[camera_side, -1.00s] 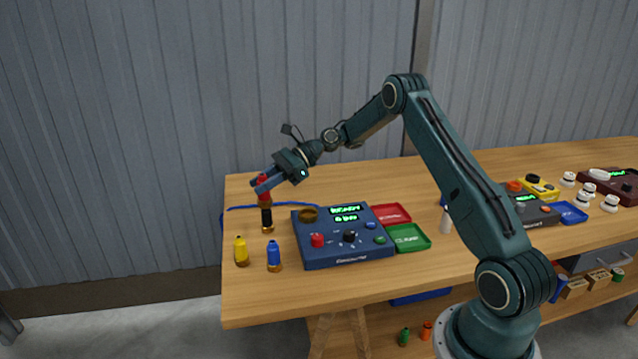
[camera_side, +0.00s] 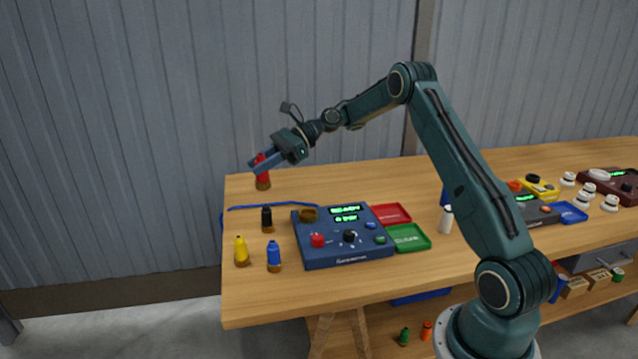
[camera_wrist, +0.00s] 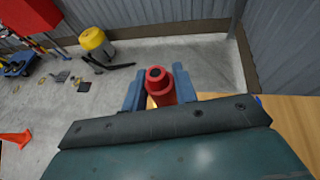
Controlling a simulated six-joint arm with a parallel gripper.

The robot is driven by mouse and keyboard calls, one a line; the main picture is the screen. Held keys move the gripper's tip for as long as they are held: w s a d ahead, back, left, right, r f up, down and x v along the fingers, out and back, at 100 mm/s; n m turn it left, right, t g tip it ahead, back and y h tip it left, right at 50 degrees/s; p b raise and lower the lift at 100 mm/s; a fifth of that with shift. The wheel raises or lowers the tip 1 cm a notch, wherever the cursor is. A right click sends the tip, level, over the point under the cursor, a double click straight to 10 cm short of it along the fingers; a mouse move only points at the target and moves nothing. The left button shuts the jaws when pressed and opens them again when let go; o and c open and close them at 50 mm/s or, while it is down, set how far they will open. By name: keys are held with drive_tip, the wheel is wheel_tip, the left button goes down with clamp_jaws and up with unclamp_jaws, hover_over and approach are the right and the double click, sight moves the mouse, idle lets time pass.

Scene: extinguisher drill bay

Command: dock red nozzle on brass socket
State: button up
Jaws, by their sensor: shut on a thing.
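The red nozzle (camera_side: 262,172) has a brass-coloured lower end and is upright between the fingers of my gripper (camera_side: 264,165). My gripper is shut on it, above the far left part of the table. In the wrist view the red nozzle (camera_wrist: 160,86) shows from its top end, between the two blue fingers (camera_wrist: 157,92). The brass socket (camera_side: 309,214) is a round piece at the back left of the blue console (camera_side: 340,250). It lies below and to the right of my gripper, apart from the nozzle.
A black nozzle (camera_side: 267,219), a yellow nozzle (camera_side: 241,251) and a blue nozzle (camera_side: 274,256) stand left of the console. A blue cord (camera_side: 275,206) lies behind them. A red tray (camera_side: 391,214) and a green tray (camera_side: 408,237) lie right of the console.

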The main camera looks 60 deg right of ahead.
drive_tip(key=s+d+f+m+t+h, duration=0.1)
drive_tip(key=d+f+m+t, duration=0.1)
drive_tip(key=d+f, duration=0.2)
drive_tip(key=s+d+f+m+t+h, duration=0.2)
drive_tip(key=d+f, duration=0.2)
drive_tip(key=d, duration=0.6)
drive_tip(key=shift+s+f+m, duration=0.3)
drive_tip(key=shift+f, duration=0.05)
drive_tip(key=shift+f, duration=0.2)
drive_tip(key=shift+f, duration=2.65)
drive_tip(key=shift+f, duration=0.65)
drive_tip(key=o, duration=0.8)
drive_tip(key=shift+d+h, duration=0.1)
drive_tip(key=shift+h, duration=0.2)
